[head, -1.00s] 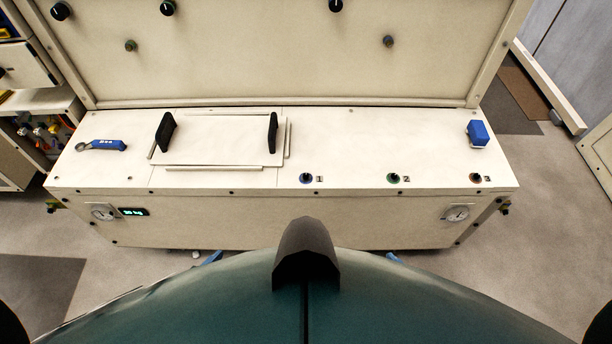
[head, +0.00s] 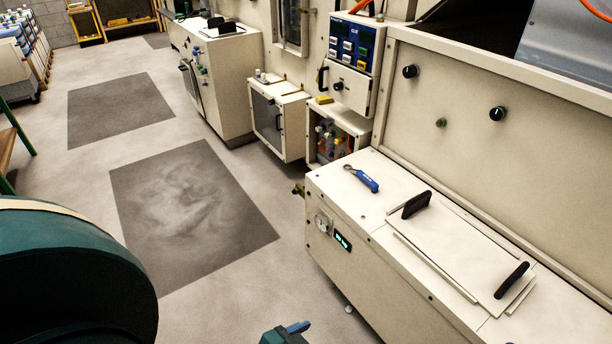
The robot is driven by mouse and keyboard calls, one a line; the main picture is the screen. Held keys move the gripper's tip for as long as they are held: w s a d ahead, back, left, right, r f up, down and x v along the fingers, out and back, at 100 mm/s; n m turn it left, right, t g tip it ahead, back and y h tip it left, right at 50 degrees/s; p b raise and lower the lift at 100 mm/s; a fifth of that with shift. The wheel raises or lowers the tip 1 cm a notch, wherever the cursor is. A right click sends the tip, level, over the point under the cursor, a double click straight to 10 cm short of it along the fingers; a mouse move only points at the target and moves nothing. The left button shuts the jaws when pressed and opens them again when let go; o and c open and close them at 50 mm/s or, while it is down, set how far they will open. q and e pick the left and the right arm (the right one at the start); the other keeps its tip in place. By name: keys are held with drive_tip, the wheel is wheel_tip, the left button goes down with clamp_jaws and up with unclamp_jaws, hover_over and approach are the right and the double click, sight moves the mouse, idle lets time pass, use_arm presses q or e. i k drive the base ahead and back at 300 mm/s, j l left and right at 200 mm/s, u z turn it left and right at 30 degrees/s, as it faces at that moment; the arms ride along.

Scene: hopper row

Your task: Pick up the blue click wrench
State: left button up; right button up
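The blue click wrench (head: 362,178) lies flat on the cream top of the hopper bench, near its left end. Its grey ring head points to the upper left and its blue handle to the lower right. A small teal and blue part of mine (head: 284,334), which looks like the end of my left gripper, shows at the bottom edge, well apart from the wrench and lower in the picture. Its fingers are mostly cut off, so I cannot tell whether it is open. My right gripper is out of view.
A hatch lid (head: 455,250) with two black handles lies right of the wrench. A raised back panel (head: 470,100) with knobs stands behind. A cabinet with a blue control panel (head: 352,45) is beyond the left end. Open floor (head: 230,270) with dark mats lies left.

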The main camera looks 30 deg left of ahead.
sight(368, 181)
drive_tip(key=u, duration=0.6)
drive_tip(key=z, duration=0.35)
drive_tip(key=j+z, duration=0.2)
drive_tip(key=z, duration=0.25)
drive_tip(key=j+z, duration=0.2)
drive_tip(key=z, duration=0.2)
drive_tip(key=j+z, duration=0.25)
drive_tip(key=z, duration=0.2)
drive_tip(key=j+z, duration=0.2)
drive_tip(key=j, duration=0.15)
drive_tip(key=k+j+z, duration=0.2)
drive_tip(key=j+z, duration=0.2)
drive_tip(key=j, duration=0.25)
drive_tip(key=k+j, duration=0.15)
drive_tip(key=j, duration=0.15)
drive_tip(key=k+j+z, duration=0.15)
drive_tip(key=j, duration=0.2)
drive_tip(key=k+j, duration=0.15)
drive_tip(key=j, duration=0.15)
drive_tip(key=z, duration=0.05)
